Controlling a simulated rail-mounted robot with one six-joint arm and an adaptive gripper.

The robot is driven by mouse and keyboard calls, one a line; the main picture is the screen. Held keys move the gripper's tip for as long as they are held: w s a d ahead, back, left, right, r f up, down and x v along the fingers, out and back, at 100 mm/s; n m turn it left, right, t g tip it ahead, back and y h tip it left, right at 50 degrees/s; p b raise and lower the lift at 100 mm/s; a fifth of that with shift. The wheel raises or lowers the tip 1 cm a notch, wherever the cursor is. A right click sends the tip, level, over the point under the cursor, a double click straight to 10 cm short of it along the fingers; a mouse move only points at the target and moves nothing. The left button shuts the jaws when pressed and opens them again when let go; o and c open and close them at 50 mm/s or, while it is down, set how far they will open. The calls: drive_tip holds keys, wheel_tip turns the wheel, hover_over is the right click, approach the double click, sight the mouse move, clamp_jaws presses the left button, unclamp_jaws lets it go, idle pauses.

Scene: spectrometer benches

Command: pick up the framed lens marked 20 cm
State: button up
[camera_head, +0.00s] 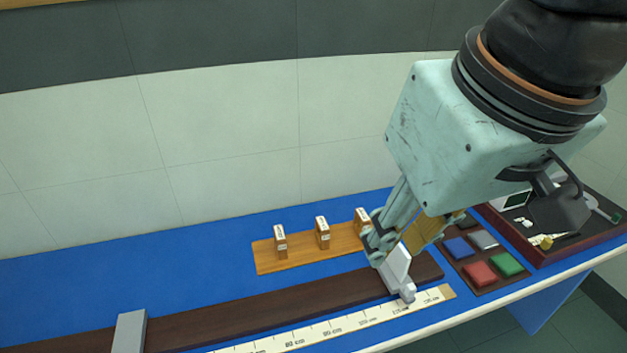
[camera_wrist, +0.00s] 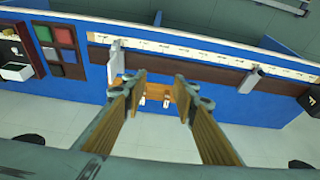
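Three small wooden framed lenses stand upright on a wooden board (camera_head: 290,257) in the head view: a left one (camera_head: 280,241), a middle one (camera_head: 322,232) and a right one (camera_head: 362,217). Each has a pale label on top, too small to read, so I cannot tell which is marked 20 cm. My gripper (camera_head: 397,236) is at the right end of the board, partly in front of the right lens. In the wrist view my gripper (camera_wrist: 159,80) is open and empty, with part of the board (camera_wrist: 183,96) and small lens shapes beyond its fingers.
A dark rail (camera_head: 250,305) with a pale holder (camera_head: 396,265) and a grey block (camera_head: 129,331) lies before the board, beside a ruler (camera_head: 340,327). A tray of coloured blocks (camera_head: 463,266) and a dark box (camera_head: 540,256) are at right. The blue tabletop (camera_head: 150,265) is clear at left.

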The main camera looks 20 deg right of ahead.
drive_tip(key=o, duration=1.1)
drive_tip(key=shift+c, duration=0.2)
drive_tip(key=shift+w, duration=0.1)
drive_tip(key=w+d+f+m+g+p, duration=0.1)
drive_tip(key=w+d+f+m, duration=0.15)
drive_tip(key=w, duration=0.65)
drive_tip(key=w+d+f+m, duration=0.1)
drive_tip(key=w+d+m, duration=0.25)
drive_tip(key=w, duration=0.45)
drive_tip(key=w+d+f+m+g+p, duration=0.1)
drive_tip(key=w+d+m, duration=0.15)
drive_tip(key=w, duration=0.65)
drive_tip(key=w+d+f+m+g, duration=0.1)
drive_tip(key=w+d+f+m, duration=0.4)
drive_tip(key=w+f, duration=0.3)
drive_tip(key=w+d+f+m+g, duration=0.1)
drive_tip(key=w+d+f+m, duration=0.4)
drive_tip(key=f, duration=0.8)
drive_tip(key=shift+w+d+f+p, duration=0.35)
drive_tip(key=shift+w+d, duration=0.6)
drive_tip(key=shift+w, duration=0.95)
